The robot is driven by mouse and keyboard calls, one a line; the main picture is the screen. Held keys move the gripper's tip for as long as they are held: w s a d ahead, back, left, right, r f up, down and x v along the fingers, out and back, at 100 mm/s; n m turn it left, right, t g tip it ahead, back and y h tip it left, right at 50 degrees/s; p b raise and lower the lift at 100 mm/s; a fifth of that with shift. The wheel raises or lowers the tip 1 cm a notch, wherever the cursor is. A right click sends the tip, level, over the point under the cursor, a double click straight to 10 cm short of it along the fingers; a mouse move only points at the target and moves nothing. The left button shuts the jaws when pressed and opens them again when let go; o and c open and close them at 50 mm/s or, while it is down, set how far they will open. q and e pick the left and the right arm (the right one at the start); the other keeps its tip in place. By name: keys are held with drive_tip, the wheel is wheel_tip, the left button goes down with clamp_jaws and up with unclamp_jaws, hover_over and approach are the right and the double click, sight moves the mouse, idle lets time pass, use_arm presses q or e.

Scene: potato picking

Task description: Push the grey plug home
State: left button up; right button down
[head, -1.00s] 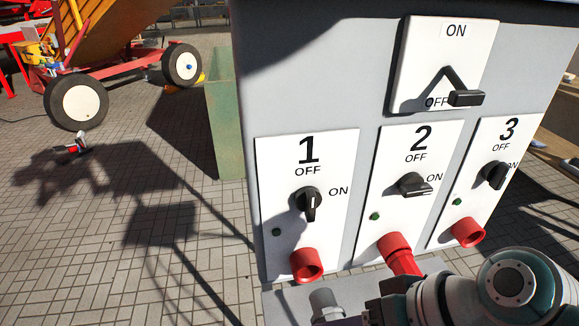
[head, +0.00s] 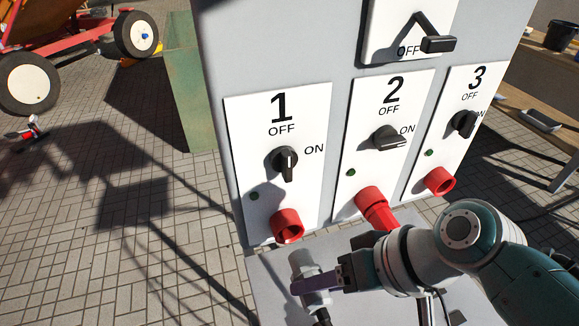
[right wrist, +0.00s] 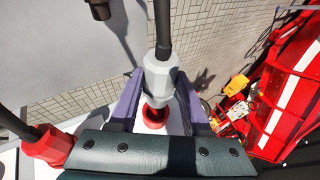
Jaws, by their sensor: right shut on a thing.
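The grey plug (head: 303,266) is held by my right gripper (head: 318,283), whose purple fingers close around it. In the head view the plug lies just below and right of the red socket (head: 287,226) on panel 1, with a gap between them. In the right wrist view the grey plug (right wrist: 160,72) sits between the purple fingers, with a black cable at its back and the red socket (right wrist: 155,114) beyond it. How well they line up is hard to tell. My left gripper is out of view.
A red plug (head: 375,208) sits at panel 2; panel 3 has a red socket (head: 440,181). Black rotary switches are above them. A grey ledge (head: 270,285) juts out below the panels. A green container (head: 190,90) stands left of the cabinet. Paving at the left is open.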

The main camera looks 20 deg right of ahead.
sight(308, 258)
drive_tip(key=shift+w+b, duration=0.45)
drive_tip(key=shift+w, duration=0.8)
idle(0.5)
drive_tip(key=shift+p, duration=0.35)
drive_tip(key=shift+w+a+b, duration=0.1)
drive_tip(key=shift+w+b, duration=0.4)
drive_tip(key=shift+w, duration=0.4)
drive_tip(key=shift+w+b, duration=0.8)
drive_tip(key=shift+w, duration=0.45)
